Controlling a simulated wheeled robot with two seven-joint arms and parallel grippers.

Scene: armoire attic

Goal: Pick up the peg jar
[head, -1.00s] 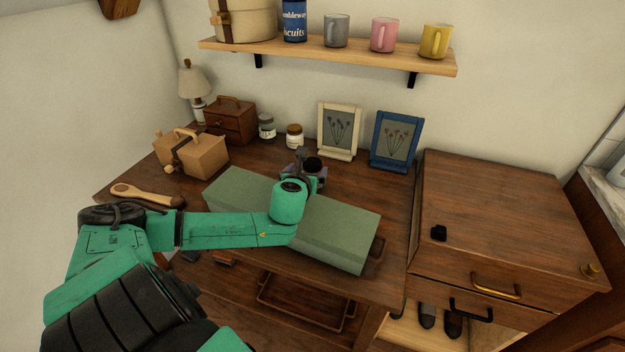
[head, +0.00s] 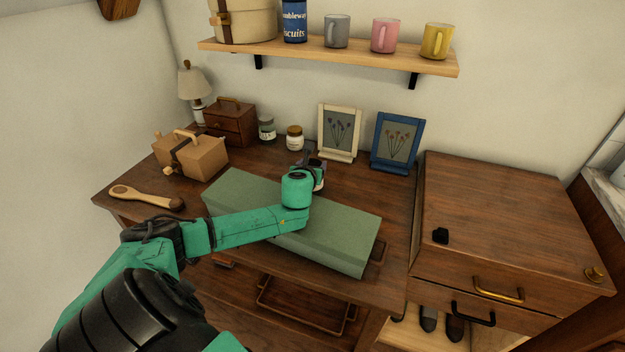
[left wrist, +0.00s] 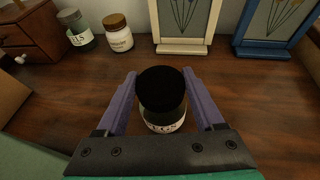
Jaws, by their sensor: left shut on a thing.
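The peg jar (left wrist: 162,95) has a black lid and a pale label whose lettering is only partly readable. It sits between the two purple fingers of my left gripper (left wrist: 160,77) in the left wrist view, with the fingers shut against its sides. In the head view the left gripper (head: 313,163) is behind the green box, and its wrist hides most of the jar. I cannot tell whether the jar's base touches the table. My right gripper is not in view.
A long green box (head: 340,238) lies in front of the jar, under my left forearm. Two other jars, dark-lidded (head: 267,128) and brown-lidded (head: 294,137), stand behind left. A cream frame (head: 340,132) and a blue frame (head: 397,141) stand behind. A wooden cabinet (head: 500,200) stands right.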

